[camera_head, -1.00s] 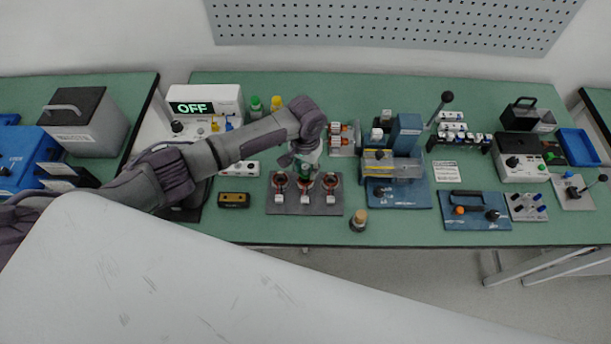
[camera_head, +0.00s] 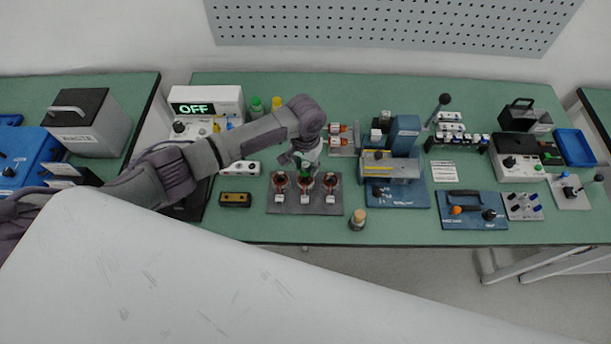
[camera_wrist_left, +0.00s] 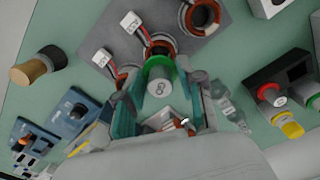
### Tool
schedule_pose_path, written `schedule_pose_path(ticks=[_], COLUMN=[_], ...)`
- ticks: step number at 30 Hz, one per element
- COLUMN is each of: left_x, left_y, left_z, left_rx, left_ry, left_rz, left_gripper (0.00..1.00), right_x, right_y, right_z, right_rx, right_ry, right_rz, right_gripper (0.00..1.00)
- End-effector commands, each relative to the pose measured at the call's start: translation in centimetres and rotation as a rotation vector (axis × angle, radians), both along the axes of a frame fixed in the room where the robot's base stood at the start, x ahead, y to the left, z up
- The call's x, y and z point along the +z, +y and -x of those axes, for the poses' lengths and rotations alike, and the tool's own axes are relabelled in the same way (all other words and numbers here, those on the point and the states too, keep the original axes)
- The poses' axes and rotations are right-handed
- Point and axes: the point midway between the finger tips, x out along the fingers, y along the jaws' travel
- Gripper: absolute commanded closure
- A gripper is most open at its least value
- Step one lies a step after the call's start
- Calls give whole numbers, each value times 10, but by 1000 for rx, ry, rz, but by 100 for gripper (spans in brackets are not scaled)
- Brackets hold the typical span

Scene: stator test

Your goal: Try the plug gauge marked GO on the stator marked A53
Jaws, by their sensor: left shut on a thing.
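My left gripper (camera_head: 306,164) is shut on a plug gauge with a green collar and a grey, marked end cap. The gauge (camera_wrist_left: 159,85) stands between the fingers in the left wrist view, its marking unclear. Three copper-wound stators stand in a row on a grey plate (camera_head: 268,208), each with a white tag in front. The gauge is at the middle stator (camera_wrist_left: 157,46); whether its tip is inside the bore is hidden. Another stator (camera_wrist_left: 202,15) is beside it. Which tag (camera_wrist_left: 131,22) reads A53 is too small to tell. My right gripper is out of view.
A blue fixture (camera_head: 405,135) is further right. A black-and-yellow block (camera_head: 235,199) lies to the left. Behind are a tester showing OFF (camera_head: 205,100) and two orange-and-white parts (camera_head: 337,141). The bench front is mostly clear.

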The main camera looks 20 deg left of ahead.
Motion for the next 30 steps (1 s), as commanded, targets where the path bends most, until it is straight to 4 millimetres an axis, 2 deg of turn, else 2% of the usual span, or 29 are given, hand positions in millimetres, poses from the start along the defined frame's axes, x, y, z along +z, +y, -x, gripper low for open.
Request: schedule_pose_path(ticks=[8,18,30], left_x=[1,27,50], left_y=[0,0,0], left_z=[0,0,0], left_rx=[0,0,0], left_ry=[0,-1,-1], left_rz=[0,0,0], left_gripper=[100,100,100], right_x=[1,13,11], right_y=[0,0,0], right_z=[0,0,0], right_rx=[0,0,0], right_ry=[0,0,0], right_rz=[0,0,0], right_gripper=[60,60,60])
